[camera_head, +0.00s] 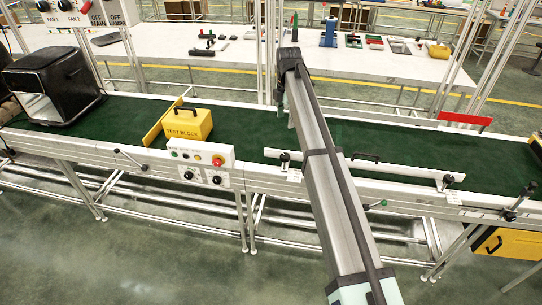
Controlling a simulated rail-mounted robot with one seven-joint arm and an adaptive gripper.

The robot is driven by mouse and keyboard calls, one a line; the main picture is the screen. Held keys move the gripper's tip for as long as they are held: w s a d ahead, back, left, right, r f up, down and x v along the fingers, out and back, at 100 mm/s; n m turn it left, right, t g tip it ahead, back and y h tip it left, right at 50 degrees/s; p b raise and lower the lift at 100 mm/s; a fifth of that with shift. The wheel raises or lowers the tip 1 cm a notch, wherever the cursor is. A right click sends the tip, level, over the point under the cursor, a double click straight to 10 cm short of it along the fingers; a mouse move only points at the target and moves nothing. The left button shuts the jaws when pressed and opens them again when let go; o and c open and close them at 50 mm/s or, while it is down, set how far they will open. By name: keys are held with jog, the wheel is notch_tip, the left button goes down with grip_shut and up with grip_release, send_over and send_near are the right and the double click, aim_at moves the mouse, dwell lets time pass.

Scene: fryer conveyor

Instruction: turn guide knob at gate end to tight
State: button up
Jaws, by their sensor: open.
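A low white guide rail (365,166) runs along the near edge of the green conveyor belt. One black guide knob (284,158) stands on a bracket at its left end, and another black guide knob (446,181) stands at its right end. Small labels by both knobs are too small to read, so I cannot tell tight from loose. A yellow angled bar (163,122), perhaps the gate, lies across the belt to the left, touching or close to the test block. My arm crosses the middle of the view, over the rail. No gripper fingers can be made out.
A yellow test block (188,125) sits on the belt (240,127). A control box (202,155) with a red button is on the near edge. A black machine (48,84) stands left.

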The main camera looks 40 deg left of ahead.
jog(key=p, duration=0.5)
send_near(285, 155)
jog(key=shift+n, duration=0.4)
notch_tip(285, 155, down, 9)
jog(key=shift+s+d+f, duration=0.1)
jog(key=c, duration=1.2)
